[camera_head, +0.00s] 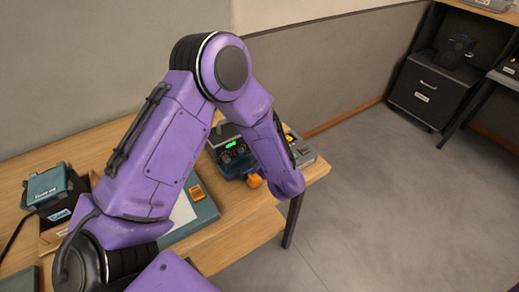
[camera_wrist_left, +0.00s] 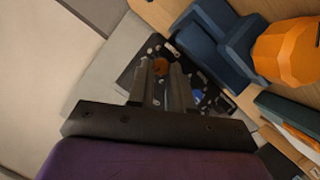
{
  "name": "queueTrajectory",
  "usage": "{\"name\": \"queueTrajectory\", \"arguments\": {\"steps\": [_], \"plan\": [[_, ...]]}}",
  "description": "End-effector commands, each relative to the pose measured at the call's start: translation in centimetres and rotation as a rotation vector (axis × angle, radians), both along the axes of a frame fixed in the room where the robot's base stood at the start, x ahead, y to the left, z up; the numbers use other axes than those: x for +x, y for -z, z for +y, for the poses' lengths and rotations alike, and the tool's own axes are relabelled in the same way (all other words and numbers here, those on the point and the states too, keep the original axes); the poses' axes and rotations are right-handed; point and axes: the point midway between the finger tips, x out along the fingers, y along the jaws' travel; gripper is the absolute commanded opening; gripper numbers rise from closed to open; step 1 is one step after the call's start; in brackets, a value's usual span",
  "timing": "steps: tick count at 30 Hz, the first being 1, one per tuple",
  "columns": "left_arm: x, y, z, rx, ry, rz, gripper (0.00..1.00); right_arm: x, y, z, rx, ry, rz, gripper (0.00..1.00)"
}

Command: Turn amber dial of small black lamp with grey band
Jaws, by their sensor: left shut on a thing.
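My left gripper (camera_wrist_left: 165,75) shows in the left wrist view, its two dark fingers pointing at a black panel (camera_wrist_left: 140,62) with small markings and a light grey border. A brown-amber dial (camera_wrist_left: 160,67) sits between the fingertips, and the gripper is shut on it. How far the dial is turned cannot be told. In the head view my purple left arm hides the gripper and the dial. A grey device (camera_head: 304,154) with a black part shows partly past the forearm at the table's right end. No whole lamp can be made out. My right gripper is not in view.
A dark device with a green display (camera_head: 230,146) and an orange block (camera_head: 254,181) stand close by the forearm. A blue object (camera_wrist_left: 215,40) and an orange one (camera_wrist_left: 288,50) flank the panel. A dark teal box (camera_head: 50,186) stands at left; a black cabinet (camera_head: 425,93) stands across the floor.

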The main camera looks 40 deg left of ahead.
Motion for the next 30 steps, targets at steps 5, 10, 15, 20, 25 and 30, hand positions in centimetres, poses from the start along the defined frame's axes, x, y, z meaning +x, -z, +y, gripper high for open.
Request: {"name": "queueTrajectory", "arguments": {"steps": [5, 10, 15, 20, 25, 30], "plan": [[-0.1, 0.2, 0.0, -0.001, 0.002, 0.004, 0.0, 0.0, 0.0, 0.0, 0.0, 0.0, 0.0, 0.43], [-0.1, 0.2, 0.0, -0.001, 0.001, 0.004, 0.3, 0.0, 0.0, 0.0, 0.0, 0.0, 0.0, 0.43], [0.0, 0.1, 0.0, -0.001, 0.001, 0.003, 0.46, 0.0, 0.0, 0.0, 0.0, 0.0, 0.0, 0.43], [-0.1, 0.1, -0.1, 0.0, 0.001, 0.002, 0.46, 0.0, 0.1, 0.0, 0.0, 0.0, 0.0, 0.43], [-1.1, -0.4, -1.8, 0.0, 0.004, 0.001, 0.46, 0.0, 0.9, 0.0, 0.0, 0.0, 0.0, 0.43], [-3.3, -1.7, -5.1, 0.0, 0.005, 0.0, 0.46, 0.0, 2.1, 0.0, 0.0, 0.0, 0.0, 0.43]]}}
